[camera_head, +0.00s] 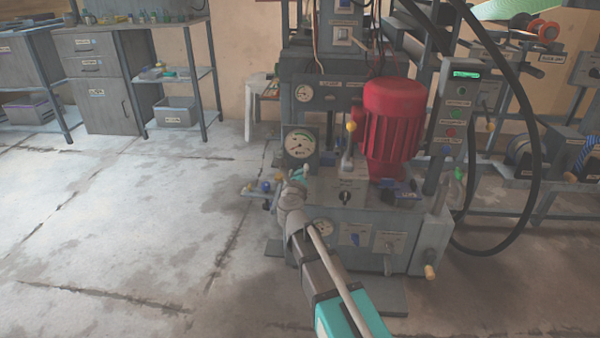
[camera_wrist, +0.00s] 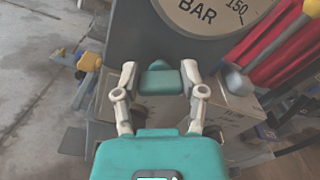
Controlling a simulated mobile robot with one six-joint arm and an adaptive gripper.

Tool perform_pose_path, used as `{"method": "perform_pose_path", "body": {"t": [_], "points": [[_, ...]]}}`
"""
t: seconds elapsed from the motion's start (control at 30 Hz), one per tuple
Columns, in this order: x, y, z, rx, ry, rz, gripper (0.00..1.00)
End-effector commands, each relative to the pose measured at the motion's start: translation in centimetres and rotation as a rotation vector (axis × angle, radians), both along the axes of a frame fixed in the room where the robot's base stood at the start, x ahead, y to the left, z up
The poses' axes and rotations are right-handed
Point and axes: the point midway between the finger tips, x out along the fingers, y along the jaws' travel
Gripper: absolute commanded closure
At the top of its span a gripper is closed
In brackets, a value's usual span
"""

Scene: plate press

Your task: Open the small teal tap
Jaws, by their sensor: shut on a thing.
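The small teal tap (camera_wrist: 160,82) sits between the two fingers of my gripper (camera_wrist: 160,72) in the wrist view, just below a large pressure gauge. My gripper is shut on the tap, one finger on each side. In the head view a bit of teal (camera_head: 300,173) shows at the end of my gripper (camera_head: 296,182), at the left front of the press. My gripper hides most of the tap there, and I cannot tell how far it is turned.
The BAR gauge (camera_head: 300,143) is right behind the tap. Blue and yellow fittings (camera_wrist: 88,61) stick out at left. The floor (camera_head: 120,220) at left is clear.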

Motion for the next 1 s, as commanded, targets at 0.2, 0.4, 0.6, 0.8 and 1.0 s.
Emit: {"method": "perform_pose_path", "body": {"t": [0.2, 0.4, 0.6, 0.8, 1.0], "points": [[0.07, 0.08, -0.06, -0.207, 0.008, -0.001, 0.94], [0.08, 0.17, -0.15, -0.397, 0.014, -0.001, 0.94], [0.08, 0.25, -0.23, -0.586, 0.020, 0.000, 0.94], [0.08, 0.30, -0.32, -0.774, 0.027, 0.000, 0.94], [0.08, 0.34, -0.40, -0.934, 0.032, 0.000, 0.94]]}}
